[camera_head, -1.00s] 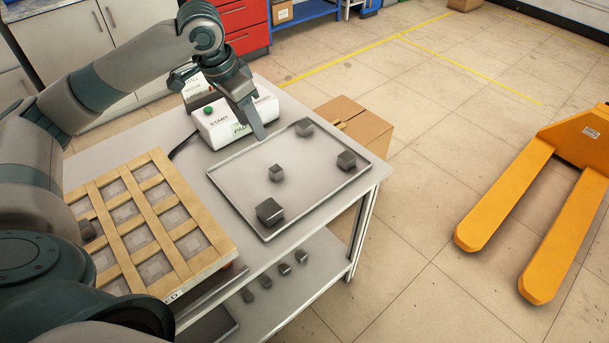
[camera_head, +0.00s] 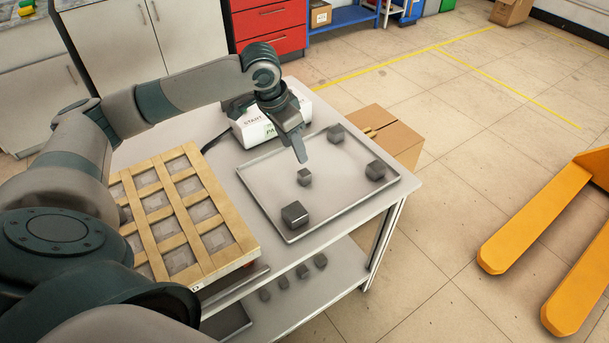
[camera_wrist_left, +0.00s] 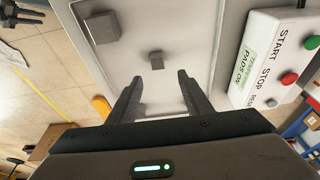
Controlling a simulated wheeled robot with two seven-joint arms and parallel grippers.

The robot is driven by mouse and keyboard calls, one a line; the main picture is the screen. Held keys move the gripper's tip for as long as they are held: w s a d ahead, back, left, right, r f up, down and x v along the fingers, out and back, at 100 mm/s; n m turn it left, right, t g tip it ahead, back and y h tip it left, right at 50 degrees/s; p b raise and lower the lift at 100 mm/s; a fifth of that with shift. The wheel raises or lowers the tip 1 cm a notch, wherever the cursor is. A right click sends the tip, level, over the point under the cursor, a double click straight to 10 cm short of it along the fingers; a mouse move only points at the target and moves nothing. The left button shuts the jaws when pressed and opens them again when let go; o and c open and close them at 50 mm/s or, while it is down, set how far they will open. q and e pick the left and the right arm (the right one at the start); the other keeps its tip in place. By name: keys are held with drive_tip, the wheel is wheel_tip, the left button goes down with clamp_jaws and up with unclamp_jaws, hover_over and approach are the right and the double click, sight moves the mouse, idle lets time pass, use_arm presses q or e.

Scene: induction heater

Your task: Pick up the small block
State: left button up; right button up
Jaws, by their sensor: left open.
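The small block (camera_head: 304,177) is a dark grey cube on the grey metal tray (camera_head: 262,206), the smallest of several dark blocks there. My left gripper (camera_head: 302,158) is just above and behind it, pointing down, with nothing between its fingers. In the left wrist view the small block (camera_wrist_left: 156,60) lies beyond the open fingertips (camera_wrist_left: 158,80), roughly in line with the gap and apart from both fingers. A larger block (camera_wrist_left: 101,27) lies farther up and to the left there. My right gripper is not in view.
Larger blocks stand at the tray's front (camera_head: 295,214), right (camera_head: 376,170) and back (camera_head: 335,133). A white control box (camera_head: 250,128) with labelled buttons is behind the tray. A wooden grid rack (camera_head: 185,220) is on the left. A cardboard box (camera_head: 393,135) is beyond the table.

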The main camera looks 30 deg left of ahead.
use_arm(q)
hover_over(304, 172)
drive_tip(key=s+a, duration=0.1)
drive_tip(key=s, duration=0.1)
wheel_tip(304, 172, down, 4)
drive_tip(key=shift+w+f, duration=0.15)
drive_tip(key=shift+w, duration=0.1)
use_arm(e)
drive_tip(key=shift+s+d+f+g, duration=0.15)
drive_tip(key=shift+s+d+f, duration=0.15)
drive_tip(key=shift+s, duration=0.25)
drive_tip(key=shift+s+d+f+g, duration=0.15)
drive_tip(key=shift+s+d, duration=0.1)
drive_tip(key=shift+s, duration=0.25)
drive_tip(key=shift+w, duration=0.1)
